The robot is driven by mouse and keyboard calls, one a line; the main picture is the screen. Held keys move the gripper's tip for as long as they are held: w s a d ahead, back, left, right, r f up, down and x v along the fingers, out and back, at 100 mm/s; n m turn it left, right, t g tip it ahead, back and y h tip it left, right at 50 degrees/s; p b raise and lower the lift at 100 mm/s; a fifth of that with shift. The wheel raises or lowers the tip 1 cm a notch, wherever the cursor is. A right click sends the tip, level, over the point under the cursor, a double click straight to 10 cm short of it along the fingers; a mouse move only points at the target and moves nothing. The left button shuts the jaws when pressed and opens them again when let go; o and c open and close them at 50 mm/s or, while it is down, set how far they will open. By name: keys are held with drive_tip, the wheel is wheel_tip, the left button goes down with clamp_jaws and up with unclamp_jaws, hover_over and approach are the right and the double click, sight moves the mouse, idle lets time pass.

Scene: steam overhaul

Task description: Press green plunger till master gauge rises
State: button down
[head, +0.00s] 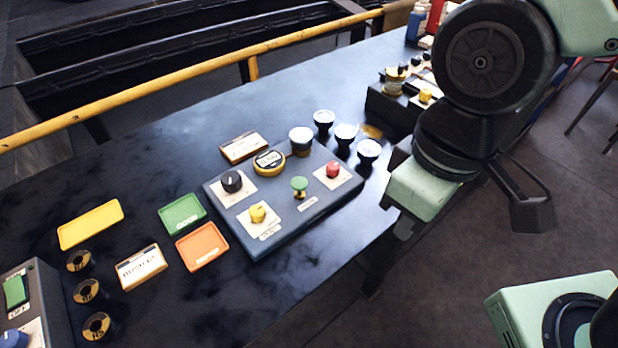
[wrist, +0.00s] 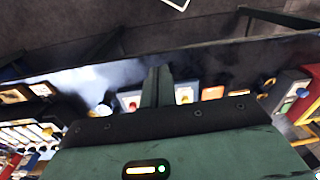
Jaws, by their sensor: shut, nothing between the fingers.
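The green plunger (head: 299,186) stands upright on a dark grey control panel (head: 290,226), between a yellow knob and a red button. Behind it on the panel is a yellow-rimmed black dial (head: 268,161), with a white-topped round piece (head: 300,137) beside it; I cannot tell which is the master gauge, and no reading is legible. My gripper (head: 390,200) is to the right of the panel, apart from the plunger. In the wrist view its fingers (wrist: 157,78) are together and empty. The plunger cannot be made out there.
The panel also has a black knob (head: 232,181), yellow knob (head: 258,213) and red button (head: 334,168). Several round white-topped pieces (head: 346,133) stand behind it. Green (head: 182,214) and orange (head: 203,246) trays lie left. A yellow rail (head: 180,78) runs behind the table.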

drive_tip(key=m+t+y+p, duration=0.3)
drive_tip(key=y+p, duration=0.5)
drive_tip(key=p, duration=0.6)
hover_over(304, 183)
wheel_tip(304, 183, down, 7)
wheel_tip(304, 183, down, 9)
drive_tip(key=b, duration=0.6)
drive_tip(key=shift+b, duration=0.3)
idle(0.4)
drive_tip(key=shift+f+b, duration=0.35)
